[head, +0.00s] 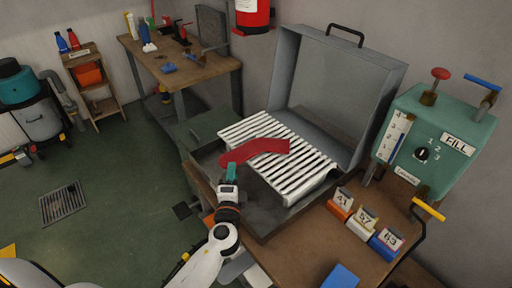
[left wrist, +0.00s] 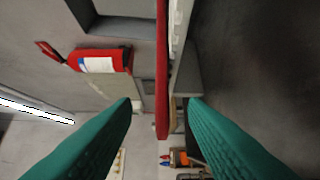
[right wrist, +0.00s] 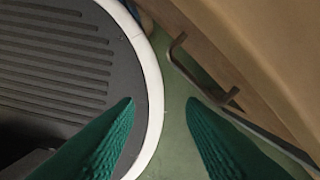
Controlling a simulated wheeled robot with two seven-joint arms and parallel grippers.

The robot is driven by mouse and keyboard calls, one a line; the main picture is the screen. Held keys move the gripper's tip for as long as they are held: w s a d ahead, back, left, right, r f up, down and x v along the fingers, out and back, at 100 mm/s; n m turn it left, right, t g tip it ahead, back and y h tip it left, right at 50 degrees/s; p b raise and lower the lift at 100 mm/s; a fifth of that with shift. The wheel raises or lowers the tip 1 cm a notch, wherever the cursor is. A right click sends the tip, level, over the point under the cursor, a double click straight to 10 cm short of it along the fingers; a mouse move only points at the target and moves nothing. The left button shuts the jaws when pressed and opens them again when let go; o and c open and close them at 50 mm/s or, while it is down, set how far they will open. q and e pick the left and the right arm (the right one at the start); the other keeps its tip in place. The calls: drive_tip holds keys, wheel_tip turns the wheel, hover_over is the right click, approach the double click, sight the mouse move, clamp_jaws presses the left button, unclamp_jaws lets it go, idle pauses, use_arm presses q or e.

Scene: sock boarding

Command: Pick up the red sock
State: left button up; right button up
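The red sock (head: 258,150) lies across the left part of the white slatted rack (head: 312,166) in the head view, its toe end toward my left arm. My left gripper (head: 231,170), with green fingers, is at that near end of the sock. In the left wrist view the sock (left wrist: 162,75) shows edge-on as a thin red strip between the fingertips (left wrist: 160,101), with a gap on both sides. The left gripper is open. My right gripper (right wrist: 160,100) is open and empty in the right wrist view, away from the sock; the head view does not show it.
The rack sits in a grey box with a raised lid (head: 340,85). A green FILL machine (head: 435,140) stands on the right, with several numbered blocks (head: 365,222) in front. A blue item (head: 341,276) lies at the bench's front. A workbench (head: 185,68) stands behind left.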

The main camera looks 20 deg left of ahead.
sight(234, 150)
use_arm(q)
drive_tip(key=shift+x, duration=1.1)
drive_tip(key=shift+w+a+p, duration=0.3)
drive_tip(key=shift+w+p, duration=0.05)
drive_tip(key=shift+w, duration=0.2)
drive_tip(key=x, duration=0.4)
drive_tip(key=shift+w+a+f+p, duration=0.1)
drive_tip(key=shift+a+f+p, duration=0.1)
drive_tip(key=shift+p, duration=0.2)
drive_tip(key=c, duration=0.8)
